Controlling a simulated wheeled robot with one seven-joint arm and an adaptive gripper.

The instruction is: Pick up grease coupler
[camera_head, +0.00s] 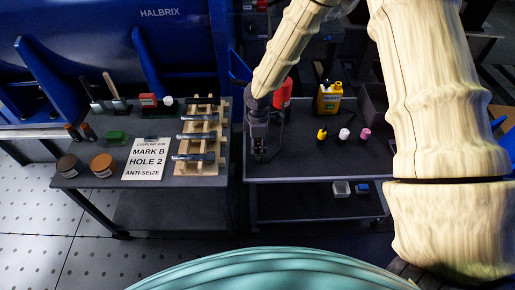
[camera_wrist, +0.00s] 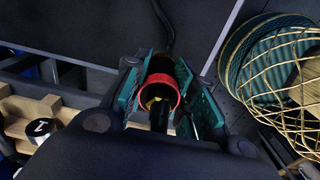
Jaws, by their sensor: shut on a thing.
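My gripper (camera_head: 259,152) points down over the left part of the right-hand table. In the wrist view my gripper (camera_wrist: 160,98) has its teal pads on both sides of the grease coupler (camera_wrist: 167,84), a dark round piece with a bright red ring and a little yellow inside. The jaws are shut on it. A black hose (camera_wrist: 166,27) runs up behind it. In the head view the coupler is hidden by my gripper, and I cannot tell whether it touches the table.
The right table (camera_head: 330,168) holds a yellow bottle (camera_head: 329,97), a red container (camera_head: 284,92) and small yellow, white and pink bottles (camera_head: 344,134). The left table holds a wooden rack (camera_head: 204,168) with metal pins, a sign (camera_head: 148,160) and two round tins (camera_head: 103,165).

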